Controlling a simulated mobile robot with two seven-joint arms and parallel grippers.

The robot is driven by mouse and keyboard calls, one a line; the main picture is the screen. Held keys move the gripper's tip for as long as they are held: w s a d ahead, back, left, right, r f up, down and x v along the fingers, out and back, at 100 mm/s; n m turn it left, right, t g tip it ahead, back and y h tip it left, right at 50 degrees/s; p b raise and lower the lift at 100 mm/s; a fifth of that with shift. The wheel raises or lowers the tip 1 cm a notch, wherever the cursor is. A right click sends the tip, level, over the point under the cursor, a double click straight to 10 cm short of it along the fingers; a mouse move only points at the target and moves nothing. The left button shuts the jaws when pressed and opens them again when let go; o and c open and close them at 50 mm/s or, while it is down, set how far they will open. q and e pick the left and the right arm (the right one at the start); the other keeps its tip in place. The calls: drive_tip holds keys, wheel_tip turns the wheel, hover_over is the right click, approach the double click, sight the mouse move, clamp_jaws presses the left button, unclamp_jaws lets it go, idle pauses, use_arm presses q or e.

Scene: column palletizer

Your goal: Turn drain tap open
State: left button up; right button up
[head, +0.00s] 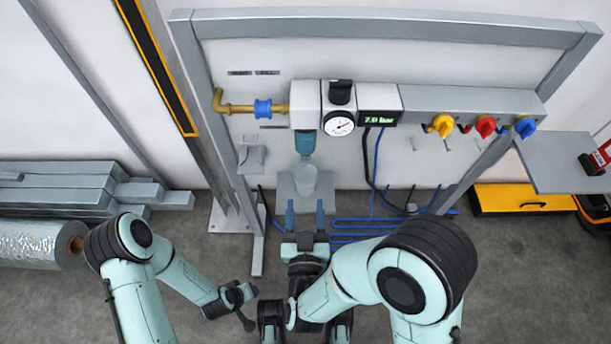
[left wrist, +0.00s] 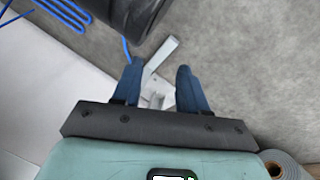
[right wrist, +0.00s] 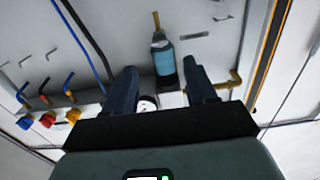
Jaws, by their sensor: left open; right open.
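The drain tap (right wrist: 156,22) shows in the right wrist view as a small brass-coloured piece at the end of the blue-green filter bowl (right wrist: 165,62). In the head view the bowl (head: 305,143) hangs under the regulator block, above a clear cup (head: 304,178) on a grey shelf; the tap is not clear there. My right gripper (head: 305,207) is open and empty in front of the shelf, its fingers pointing at the panel. The bowl appears between its fingers (right wrist: 165,90) in the right wrist view, apart from them. My left gripper (left wrist: 160,80) is open and empty, low over the floor.
A pressure gauge (head: 339,123) and a display (head: 379,119) sit beside the regulator. Yellow (head: 443,125), red (head: 485,126) and blue (head: 525,127) valve handles are to the right. Blue hose (head: 365,235) lies on the floor. Grey beams (head: 70,185) are stacked at left.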

sight(306, 166)
use_arm(q)
drive_tip(key=s+f, duration=0.1)
drive_tip(key=s+f+g+b, duration=0.1)
drive_tip(key=s, duration=0.1)
use_arm(e)
drive_tip(key=w, duration=0.9)
drive_tip(key=shift+w+r, duration=0.15)
drive_tip(key=shift+w, duration=0.2)
clamp_jaws()
